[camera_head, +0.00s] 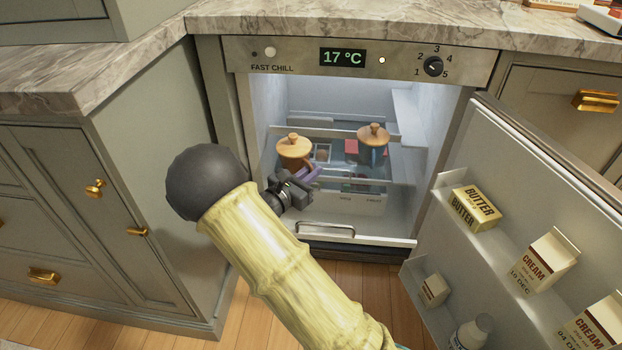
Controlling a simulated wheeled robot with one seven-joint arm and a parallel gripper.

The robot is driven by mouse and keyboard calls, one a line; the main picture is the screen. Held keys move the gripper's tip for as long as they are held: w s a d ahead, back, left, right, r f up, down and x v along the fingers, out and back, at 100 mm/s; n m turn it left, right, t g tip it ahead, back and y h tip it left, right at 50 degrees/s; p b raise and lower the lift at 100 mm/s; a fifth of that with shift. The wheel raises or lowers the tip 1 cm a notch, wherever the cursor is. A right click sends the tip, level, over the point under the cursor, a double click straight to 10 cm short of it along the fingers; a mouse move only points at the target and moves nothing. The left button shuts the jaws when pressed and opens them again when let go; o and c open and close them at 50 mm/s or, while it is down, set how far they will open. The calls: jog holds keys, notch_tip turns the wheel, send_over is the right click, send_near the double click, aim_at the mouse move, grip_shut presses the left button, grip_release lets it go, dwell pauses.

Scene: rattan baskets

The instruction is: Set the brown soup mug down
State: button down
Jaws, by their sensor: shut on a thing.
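My gripper (290,190) is inside the open fridge and shut at the near side of a lidded mug, the likely brown soup mug (302,171). Only a little of its purplish-brown body shows beside the jaws, under a round wooden lid with a knob (294,147). It looks upright. My gripper covers its lower part, so I cannot tell whether its base touches a shelf. A second lidded mug (374,153), dark teal with a wooden lid, stands to the right and slightly farther back, apart from it.
The fridge door (447,232) is swung open at the right, with butter (474,207) and cream cartons (543,263) on its racks. Clear shelf rails and a drawer with a handle (326,229) are inside. A grey cabinet (160,190) stands close on the left.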

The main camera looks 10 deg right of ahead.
jog(key=shift+f, duration=0.2)
jog(key=c, duration=1.5)
grip_release()
jog(key=shift+s+a+r, duration=0.15)
jog(key=shift+r, duration=0.05)
jog(key=p+v, duration=0.4)
jog(key=v, duration=0.7)
jog(key=shift+s+a+p, duration=0.15)
jog(key=shift+a+p, duration=0.05)
jog(key=shift+p, duration=0.2)
jog(key=shift+s+d+f, duration=0.1)
